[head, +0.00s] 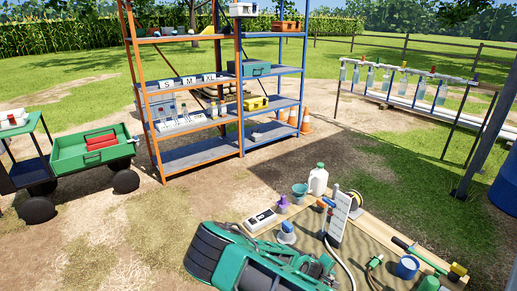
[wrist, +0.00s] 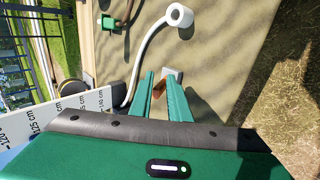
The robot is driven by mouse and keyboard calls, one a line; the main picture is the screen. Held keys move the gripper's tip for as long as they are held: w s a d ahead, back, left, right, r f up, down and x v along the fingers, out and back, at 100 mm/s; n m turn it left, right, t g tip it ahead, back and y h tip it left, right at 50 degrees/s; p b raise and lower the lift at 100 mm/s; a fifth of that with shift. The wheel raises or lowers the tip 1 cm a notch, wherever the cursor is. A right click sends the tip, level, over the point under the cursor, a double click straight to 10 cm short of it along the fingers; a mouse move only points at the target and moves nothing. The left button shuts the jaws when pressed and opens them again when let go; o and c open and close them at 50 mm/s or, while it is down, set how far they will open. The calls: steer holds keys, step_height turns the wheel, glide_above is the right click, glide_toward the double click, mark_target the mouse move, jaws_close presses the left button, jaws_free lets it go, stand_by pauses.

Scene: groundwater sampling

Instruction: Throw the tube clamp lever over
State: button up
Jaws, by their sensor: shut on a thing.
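In the wrist view my gripper (wrist: 160,82) has its two green fingers close together on a small orange-brown piece (wrist: 158,90), which looks like the tube clamp lever. Most of it is hidden between the fingers. A small grey block (wrist: 172,74) shows just beyond the fingertips. A pale hose (wrist: 136,70) curves on the left from a white cylinder (wrist: 180,15) down to the edge of a white scale board (wrist: 88,103). In the head view my green arm covers the bottom middle, and I cannot make out the fingertips there.
In the head view the white board (head: 340,215) stands upright on the wooden bench. A shelf rack (head: 200,155) is behind.

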steer(key=shift+w+d+r, duration=0.2)
steer(key=shift+d+r, duration=0.1)
steer(key=shift+o, duration=0.5)
steer(key=shift+w+d+r+g+y, duration=0.15)
steer(key=shift+w+d+g+y, duration=0.15)
steer(key=shift+d, duration=0.2)
steer(key=shift+w+d+r+g+y, duration=0.2)
steer(key=shift+w+d+y, duration=0.15)
steer(key=shift+d, duration=0.15)
steer(key=o, duration=0.6)
steer(key=shift+o, duration=0.2)
steer(key=shift+f, duration=0.1)
steer(key=shift+a, duration=0.1)
steer(key=shift+s+a+r, duration=0.1)
steer(key=shift+a+r, duration=0.05)
steer(key=shift+r, duration=0.1)
steer(key=v, duration=1)
